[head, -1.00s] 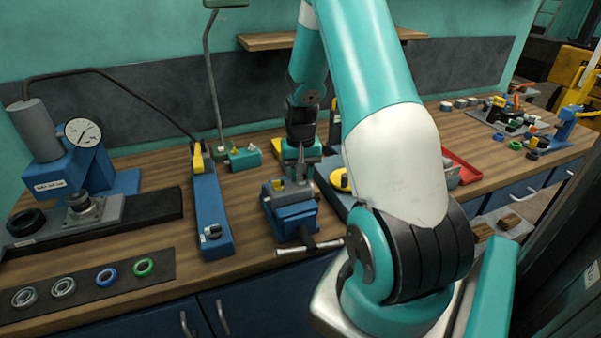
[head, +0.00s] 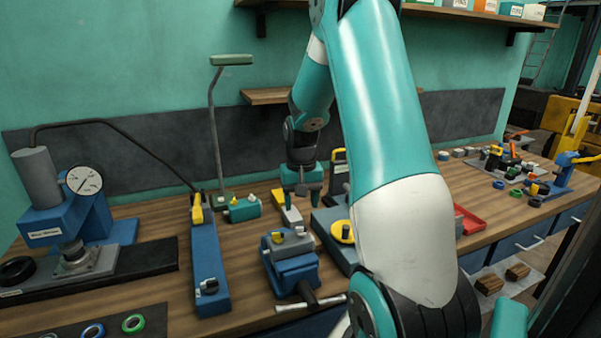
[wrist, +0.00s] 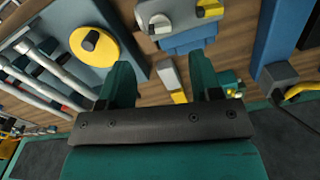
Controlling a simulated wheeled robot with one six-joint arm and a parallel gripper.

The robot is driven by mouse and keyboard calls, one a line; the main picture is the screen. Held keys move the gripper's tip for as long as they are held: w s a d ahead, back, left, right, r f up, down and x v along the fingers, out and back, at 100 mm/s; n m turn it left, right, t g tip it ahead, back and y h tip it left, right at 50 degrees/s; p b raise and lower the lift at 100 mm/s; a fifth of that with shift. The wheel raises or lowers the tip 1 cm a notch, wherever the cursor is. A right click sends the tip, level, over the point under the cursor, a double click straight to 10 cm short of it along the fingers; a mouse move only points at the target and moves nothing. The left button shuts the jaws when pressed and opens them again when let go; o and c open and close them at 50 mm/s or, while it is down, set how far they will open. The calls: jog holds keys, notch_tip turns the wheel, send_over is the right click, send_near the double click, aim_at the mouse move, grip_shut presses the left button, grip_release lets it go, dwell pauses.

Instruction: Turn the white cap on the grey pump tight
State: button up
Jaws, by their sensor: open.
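The grey pump (head: 290,246) is held in a blue vise (head: 291,271) at the middle of the bench. A yellow cap (head: 278,237) sits on its left side, and the small white cap (head: 300,231) appears at its right. In the wrist view the white cap (wrist: 159,24) with its dark grip is at the top, left of the yellow cap (wrist: 209,9). My gripper (head: 302,188) is open and empty, above and behind the pump, apart from it. Its two green fingers (wrist: 165,78) show in the wrist view. How far the white cap is screwed down cannot be told.
A grey and yellow tool (head: 287,208) lies behind the vise, below my gripper. A blue unit (head: 208,255) stands left, a grey box with a yellow disc (head: 343,232) right. A gauge press (head: 75,205) is far left, a red tray (head: 468,221) right.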

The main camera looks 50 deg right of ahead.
notch_tip(320, 180, up, 10)
jog(key=b, duration=0.1)
jog(key=shift+r, duration=0.2)
dwell(0.4)
jog(key=w+a+n, duration=0.1)
jog(key=a+n, duration=0.3)
jog(key=a, duration=0.9)
jog(key=s+a+n+y, duration=0.1)
jog(key=s+a+n, duration=0.2)
jog(key=s+a, duration=0.2)
jog(key=s+a+n+y, duration=0.1)
jog(key=s+a+n, duration=0.3)
jog(key=a, duration=0.8)
jog(key=s+a+n+y+b, duration=0.1)
jog(key=s+a+n+y, duration=0.1)
jog(key=s+a+n, duration=0.2)
jog(key=s+a, duration=0.3)
jog(key=a, duration=0.1)
jog(key=shift+s+a+f, duration=0.2)
jog(key=shift+a+f, duration=0.05)
jog(key=shift+a, duration=0.05)
